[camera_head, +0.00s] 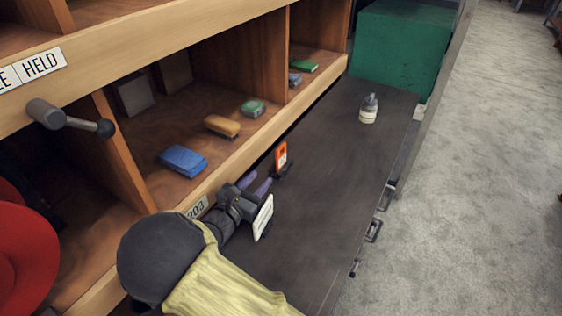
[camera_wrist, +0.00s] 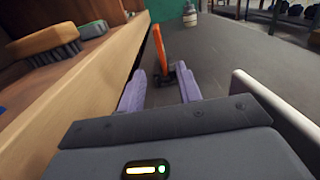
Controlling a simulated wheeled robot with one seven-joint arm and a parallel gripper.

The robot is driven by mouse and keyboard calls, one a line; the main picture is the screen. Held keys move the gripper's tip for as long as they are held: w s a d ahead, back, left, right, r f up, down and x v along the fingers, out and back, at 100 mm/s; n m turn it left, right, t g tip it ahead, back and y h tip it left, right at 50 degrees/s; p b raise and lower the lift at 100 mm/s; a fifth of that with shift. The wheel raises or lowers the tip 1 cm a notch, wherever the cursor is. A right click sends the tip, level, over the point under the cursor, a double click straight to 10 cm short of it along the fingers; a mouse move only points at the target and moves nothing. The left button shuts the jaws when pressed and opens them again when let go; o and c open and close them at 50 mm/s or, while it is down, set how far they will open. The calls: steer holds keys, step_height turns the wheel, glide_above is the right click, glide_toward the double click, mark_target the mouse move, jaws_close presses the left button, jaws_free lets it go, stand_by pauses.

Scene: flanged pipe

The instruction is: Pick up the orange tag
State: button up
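The orange tag (camera_head: 281,155) stands upright in a small dark holder on the dark bench top, close to the front edge of the wooden shelf. In the wrist view the orange tag (camera_wrist: 159,47) shows nearly edge-on, straight ahead and between the fingers. My gripper (camera_head: 259,184) points at the tag from the near side. Its two purple fingers (camera_wrist: 161,88) are apart with nothing between them, and the tag is just beyond their tips. The dark holder (camera_wrist: 174,72) is partly hidden behind the right finger.
The wooden shelf (camera_head: 236,157) runs along the left, holding a blue block (camera_head: 184,161), a tan brush (camera_head: 222,126) and green items. A white bottle (camera_head: 368,109) and a green box (camera_head: 401,45) stand farther along the bench (camera_head: 330,190). The bench right of the tag is clear.

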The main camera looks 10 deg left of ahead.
mark_target(277, 161)
steer(key=shift+p+x, duration=0.45)
steer(key=shift+x, duration=2.55)
steer(key=p+x, duration=0.1)
steer(key=x, duration=0.5)
jaws_close()
